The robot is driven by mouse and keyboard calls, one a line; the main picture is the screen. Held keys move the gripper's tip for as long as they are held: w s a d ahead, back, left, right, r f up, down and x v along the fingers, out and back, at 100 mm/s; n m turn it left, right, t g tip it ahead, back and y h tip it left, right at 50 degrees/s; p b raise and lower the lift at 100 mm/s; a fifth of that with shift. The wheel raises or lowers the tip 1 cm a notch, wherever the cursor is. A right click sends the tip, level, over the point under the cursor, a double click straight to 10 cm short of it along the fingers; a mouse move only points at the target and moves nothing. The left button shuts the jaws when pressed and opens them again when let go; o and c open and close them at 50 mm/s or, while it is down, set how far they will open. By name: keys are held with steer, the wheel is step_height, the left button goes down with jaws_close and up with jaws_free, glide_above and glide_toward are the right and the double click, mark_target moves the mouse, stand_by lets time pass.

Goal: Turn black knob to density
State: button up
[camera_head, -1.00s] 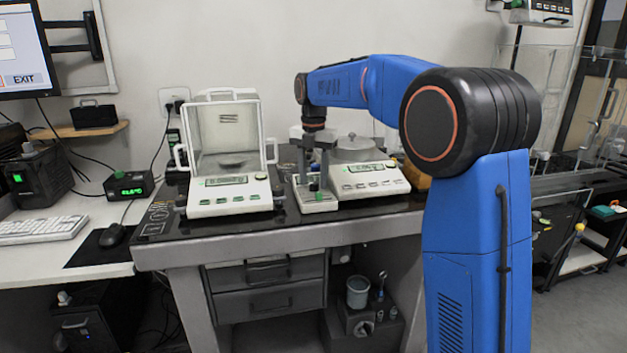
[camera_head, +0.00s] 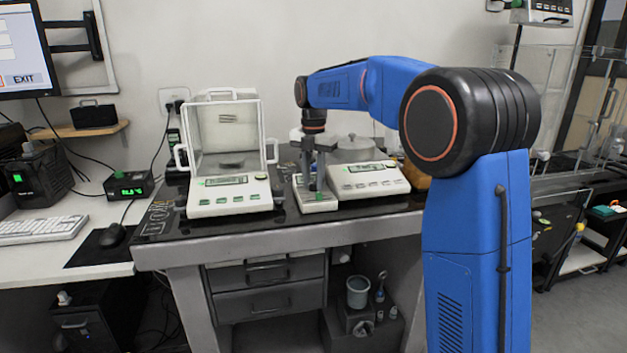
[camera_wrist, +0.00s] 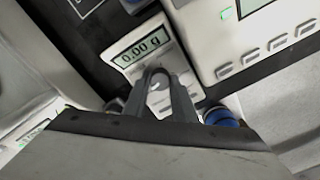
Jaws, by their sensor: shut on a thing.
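My gripper (camera_head: 317,188) points straight down over a small white control unit (camera_head: 302,204), between the two balances on the weighing table. In the wrist view my gripper's fingers (camera_wrist: 158,78) are over the same unit (camera_wrist: 182,68), just below its display (camera_wrist: 142,52), which reads 0.00 g. The fingers are closed in on the black knob, which is hidden between and beneath them.
A glass-shielded balance (camera_head: 228,197) stands close on the left. A second balance (camera_head: 372,184) with a round pan cover stands close on the right. A blue round thing (camera_wrist: 220,117) shows beside my fingers. The dark table front (camera_head: 230,228) is clear.

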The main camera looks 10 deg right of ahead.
steer(key=m, duration=0.4)
steer(key=shift+m, duration=0.3)
steer(key=m, duration=0.5)
steer(key=shift+m, duration=0.3)
steer(key=m, duration=0.5)
steer(key=shift+w, duration=0.1)
steer(key=m, duration=0.5)
steer(key=shift+m, duration=0.4)
steer(key=m, duration=0.9)
steer(key=shift+m, duration=0.4)
steer(key=m, duration=0.5)
steer(key=shift+d+m, duration=0.1)
steer(key=shift+m, duration=0.2)
steer(key=m, duration=0.4)
steer(key=shift+m, duration=0.3)
